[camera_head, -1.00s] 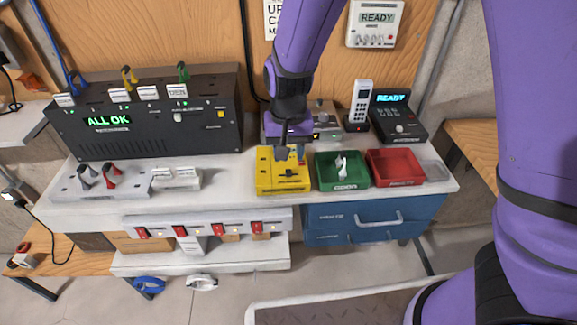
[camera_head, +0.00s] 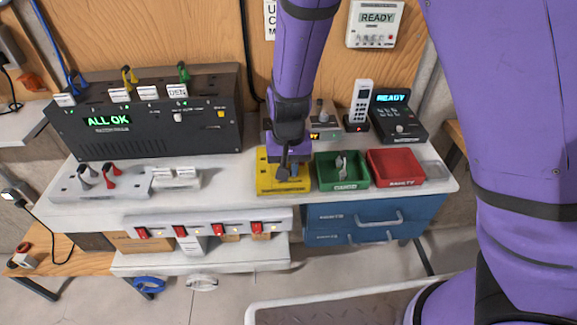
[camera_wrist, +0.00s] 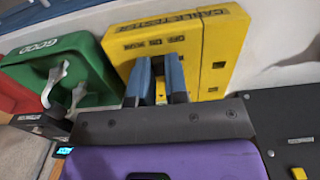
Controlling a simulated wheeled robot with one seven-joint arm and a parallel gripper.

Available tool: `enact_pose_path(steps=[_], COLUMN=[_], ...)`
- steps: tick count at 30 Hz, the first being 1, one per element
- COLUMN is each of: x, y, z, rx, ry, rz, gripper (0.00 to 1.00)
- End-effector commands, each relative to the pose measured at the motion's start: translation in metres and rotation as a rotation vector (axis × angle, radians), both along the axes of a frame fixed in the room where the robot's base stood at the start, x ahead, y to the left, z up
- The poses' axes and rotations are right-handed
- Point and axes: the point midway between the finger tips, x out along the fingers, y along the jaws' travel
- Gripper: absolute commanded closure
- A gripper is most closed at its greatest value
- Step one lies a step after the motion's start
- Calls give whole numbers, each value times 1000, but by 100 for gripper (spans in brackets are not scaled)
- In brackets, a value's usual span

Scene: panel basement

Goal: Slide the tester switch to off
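The yellow tester (camera_head: 268,184) lies on the white bench, left of the green tray. It also shows in the wrist view (camera_wrist: 215,50), with dark lettering and small dark marks on its face. My gripper (camera_head: 283,176) points down over the middle of the tester and covers much of its face. In the wrist view the two blue-padded fingers (camera_wrist: 160,88) are at the tester's face with a narrow gap between them, and yellow shows in the gap. The switch itself is hidden by the fingers, so I cannot tell its position or whether they touch it.
A green tray (camera_head: 321,183) holding pale pieces and a red tray (camera_head: 415,176) stand to the right. A cordless phone (camera_head: 361,100) and a black READY unit (camera_head: 407,112) stand behind. The large black ALL OK unit (camera_head: 150,138) is at the left.

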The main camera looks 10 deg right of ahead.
Motion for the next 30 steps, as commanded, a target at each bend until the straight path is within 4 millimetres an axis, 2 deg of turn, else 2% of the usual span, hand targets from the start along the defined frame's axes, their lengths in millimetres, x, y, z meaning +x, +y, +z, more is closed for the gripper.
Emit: enact_pose_path(steps=[4,10,17,18,21,30], x=[0,1,1,1,1,1], y=[2,22,24,24,24,23], z=[0,0,0,1,1,2], rx=[0,1,2,2,2,1], ry=[0,-1,-2,-2,-2,-1], rz=[1,2,2,2,2,1], gripper=[100,100,100,82,60,60])
